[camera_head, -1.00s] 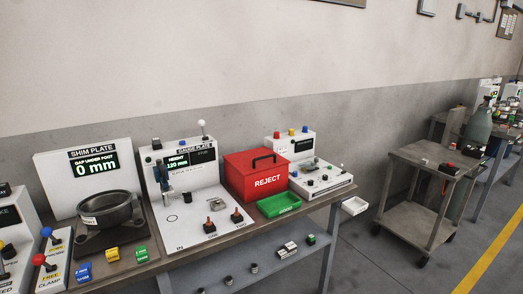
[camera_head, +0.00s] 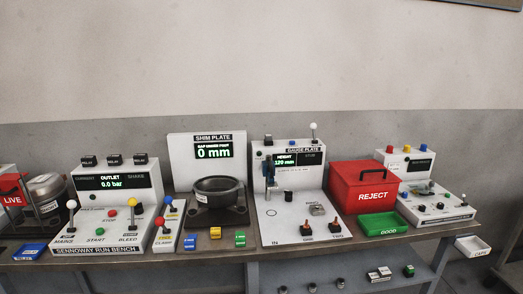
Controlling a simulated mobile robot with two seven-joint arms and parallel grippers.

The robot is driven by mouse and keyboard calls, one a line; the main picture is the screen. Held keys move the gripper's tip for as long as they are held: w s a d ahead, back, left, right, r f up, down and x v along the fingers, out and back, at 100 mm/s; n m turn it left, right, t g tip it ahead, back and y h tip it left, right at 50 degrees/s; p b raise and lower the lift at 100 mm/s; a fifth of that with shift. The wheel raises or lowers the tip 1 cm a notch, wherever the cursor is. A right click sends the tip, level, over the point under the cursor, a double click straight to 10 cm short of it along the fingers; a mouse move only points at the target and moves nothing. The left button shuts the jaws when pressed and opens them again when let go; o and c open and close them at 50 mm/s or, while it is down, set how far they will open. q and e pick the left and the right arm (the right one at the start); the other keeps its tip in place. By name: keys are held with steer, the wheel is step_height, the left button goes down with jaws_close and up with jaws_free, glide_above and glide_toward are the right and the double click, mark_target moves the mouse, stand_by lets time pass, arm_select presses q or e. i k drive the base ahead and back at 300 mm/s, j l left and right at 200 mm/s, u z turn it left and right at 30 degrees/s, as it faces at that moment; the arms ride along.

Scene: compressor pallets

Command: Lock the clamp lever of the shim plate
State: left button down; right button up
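The shim plate station shows a white panel (camera_head: 180,150) reading "SHIM PLATE" and 0 mm in green. In front of it a dark grey round casting (camera_head: 220,197) rests on a dark base (camera_head: 205,219). Just left of it is a narrow white clamp panel (camera_head: 171,240) with a label that includes "CLAMP". It carries a red-knobbed lever (camera_head: 159,221) and a blue-knobbed lever (camera_head: 169,200). The small lettering by the levers is hard to read, so I cannot tell the lever's setting. Neither of my grippers is in view.
A run bench console (camera_head: 113,205) with levers and buttons stands to the left. Blue, yellow and green blocks (camera_head: 216,233) lie along the front edge. The gauge plate station (camera_head: 290,215), red reject box (camera_head: 365,187) and green tray (camera_head: 383,225) stand to the right.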

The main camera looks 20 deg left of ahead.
mark_target(159, 221)
steer(key=u, duration=1.45)
